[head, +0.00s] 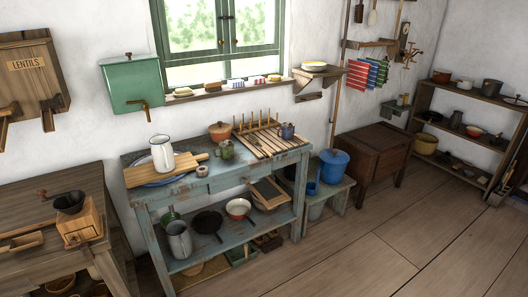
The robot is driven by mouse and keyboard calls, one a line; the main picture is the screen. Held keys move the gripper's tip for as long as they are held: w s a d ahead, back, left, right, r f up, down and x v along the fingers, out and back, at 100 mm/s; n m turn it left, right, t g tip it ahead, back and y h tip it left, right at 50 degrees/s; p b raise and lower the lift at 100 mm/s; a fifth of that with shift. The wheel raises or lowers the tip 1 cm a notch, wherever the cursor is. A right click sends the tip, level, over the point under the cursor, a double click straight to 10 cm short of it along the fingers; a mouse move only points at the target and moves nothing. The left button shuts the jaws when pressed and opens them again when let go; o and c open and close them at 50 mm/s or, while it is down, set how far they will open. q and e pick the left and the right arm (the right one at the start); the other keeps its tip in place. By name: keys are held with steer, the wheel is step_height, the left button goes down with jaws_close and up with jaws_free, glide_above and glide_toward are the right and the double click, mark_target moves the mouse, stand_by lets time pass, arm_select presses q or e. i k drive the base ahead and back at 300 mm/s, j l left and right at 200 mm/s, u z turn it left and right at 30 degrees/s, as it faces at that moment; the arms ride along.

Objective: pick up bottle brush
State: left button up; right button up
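I cannot make out the bottle brush for certain. Several small items, some of them brush-like or block-like, lie along the windowsill (210,93) but are too small to tell apart. Long-handled tools (372,13) hang on the wall at the top right, and their kind is unclear. The blue worktable (140,193) in the middle holds a white enamel jug (162,153), a wooden board (190,161), a lidded pot (220,131) and a slatted wooden rack (270,143). Neither of my grippers is in view.
A wooden table with a coffee grinder (79,222) stands at the left. The worktable's lower shelf holds a metal jug (179,240) and pans. A blue pot (334,166) stands on a low bench beside a wooden chest (372,152). The floor (400,240) at the front right is clear.

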mark_target(252, 138)
steer(key=i, duration=0.25)
steer(key=i+l+u, duration=0.1)
steer(key=i+l, duration=0.15)
steer(key=i+l+u, duration=0.15)
steer(key=l, duration=0.2)
steer(key=i+l+u, duration=0.1)
steer(key=i+l, duration=0.15)
steer(key=i+l+u, duration=0.1)
steer(key=l, duration=0.35)
steer(key=i+l+u, duration=0.1)
steer(key=i+l, duration=0.15)
steer(key=l, duration=0.1)
